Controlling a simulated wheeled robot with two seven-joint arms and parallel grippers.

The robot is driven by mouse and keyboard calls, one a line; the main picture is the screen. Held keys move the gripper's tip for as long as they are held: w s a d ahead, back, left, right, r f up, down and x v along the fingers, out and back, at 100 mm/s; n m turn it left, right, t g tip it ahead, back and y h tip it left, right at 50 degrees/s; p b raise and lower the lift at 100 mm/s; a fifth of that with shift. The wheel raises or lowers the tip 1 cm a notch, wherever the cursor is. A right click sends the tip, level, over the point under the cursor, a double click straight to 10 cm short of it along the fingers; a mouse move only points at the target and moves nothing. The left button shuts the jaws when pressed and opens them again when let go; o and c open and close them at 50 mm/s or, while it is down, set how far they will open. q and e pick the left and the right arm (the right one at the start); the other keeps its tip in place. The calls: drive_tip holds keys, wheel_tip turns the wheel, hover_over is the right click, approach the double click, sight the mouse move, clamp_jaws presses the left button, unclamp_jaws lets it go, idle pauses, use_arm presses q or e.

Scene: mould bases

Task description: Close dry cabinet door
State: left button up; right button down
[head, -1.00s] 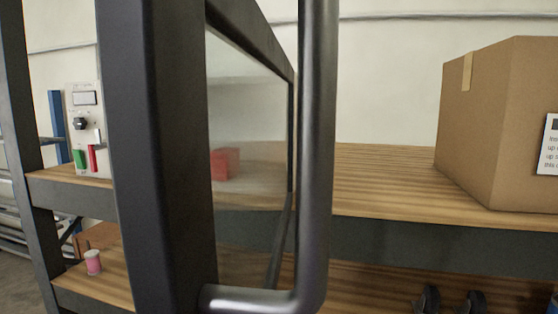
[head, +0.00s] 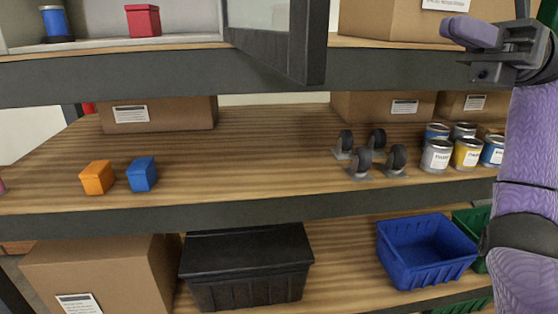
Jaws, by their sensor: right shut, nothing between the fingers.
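The dry cabinet door (head: 310,42) is at the top centre of the head view. It has a dark frame around a glass pane, and it stands open, swung out toward me past the shelf edge. Its upper part and handle are out of the picture. The cabinet (head: 95,45) is at the top left, its lower inside showing a blue can (head: 55,24) and a red box (head: 143,20). My right gripper (head: 468,32) is at the top right, shut and empty, to the right of the door and clear of it. My left gripper is out of view.
A cardboard box (head: 395,22) stands on the top shelf behind and right of the door. The shelf below holds black casters (head: 362,158), several paint cans (head: 436,155) and small orange (head: 97,178) and blue (head: 142,174) boxes. A blue bin (head: 425,250) sits lower.

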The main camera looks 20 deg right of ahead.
drive_tip(key=s+a+n+h, duration=0.1)
drive_tip(key=s+h, duration=0.1)
drive_tip(key=s, duration=0.2)
drive_tip(key=p, duration=0.2)
approach(323, 38)
drive_tip(key=shift+t, duration=0.3)
drive_tip(key=a, duration=0.4)
drive_tip(key=w+a, duration=0.1)
drive_tip(key=a, duration=0.1)
drive_tip(key=shift+a+r, duration=0.15)
drive_tip(key=shift+a, duration=0.35)
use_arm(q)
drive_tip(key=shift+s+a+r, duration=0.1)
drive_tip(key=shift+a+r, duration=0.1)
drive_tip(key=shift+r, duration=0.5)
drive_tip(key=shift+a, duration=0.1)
